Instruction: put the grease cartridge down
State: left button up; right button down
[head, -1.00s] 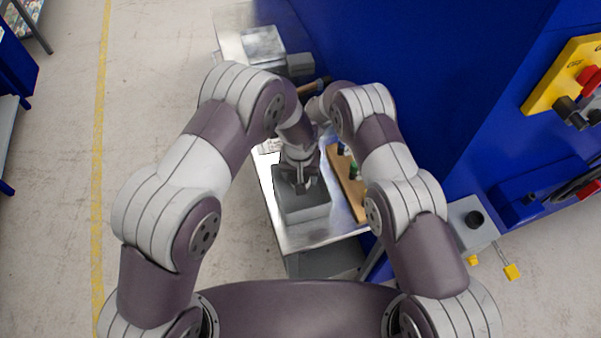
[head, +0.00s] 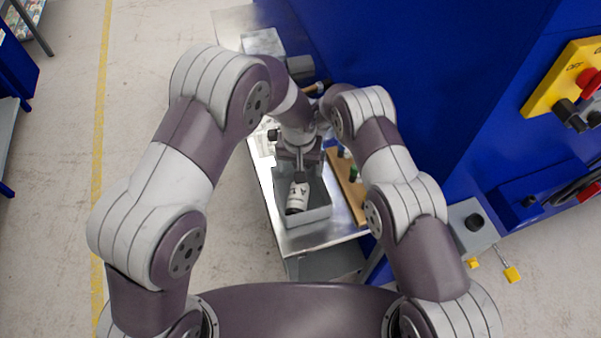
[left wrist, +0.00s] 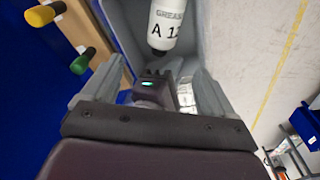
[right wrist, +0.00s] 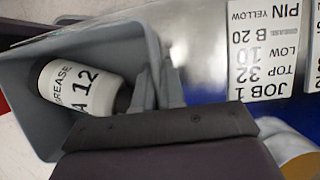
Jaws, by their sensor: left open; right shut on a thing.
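The grease cartridge (head: 297,197), white with a dark end and the text "A 12", lies in a grey open bin (head: 318,214). It also shows in the left wrist view (left wrist: 167,25) and in the right wrist view (right wrist: 85,88), with no finger touching it. My left gripper (left wrist: 150,85) is open and empty above the bin's far end, its fingers wide apart. My right gripper (right wrist: 158,90) has its fingers close together on the bin's wall, at the far end. In the head view the left wrist partly hides it.
A wooden board (head: 346,187) with coloured handles lies right of the bin. A printed job card (right wrist: 265,50) lies beside the bin. A metal box (head: 263,42) stands farther back. A blue cabinet (head: 400,50) closes off the right side.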

jog(key=shift+a, duration=0.1)
jog(key=shift+s, duration=0.1)
pick_arm(q)
jog(key=s+a+r, duration=0.6)
jog(key=s+a, duration=0.1)
jog(key=a, duration=0.2)
jog(key=s+a+r+n, duration=0.1)
jog(key=s+a+r, duration=0.4)
jog(key=s+a, duration=0.3)
jog(key=shift+s+a+r+n, duration=0.25)
jog(key=shift+a+r+n, duration=0.1)
jog(key=shift+a, duration=0.25)
jog(key=shift+a, duration=0.1)
pick_arm(e)
jog(key=c, duration=1.2)
grip_release()
jog(key=shift+o, duration=0.2)
jog(key=v, duration=1.2)
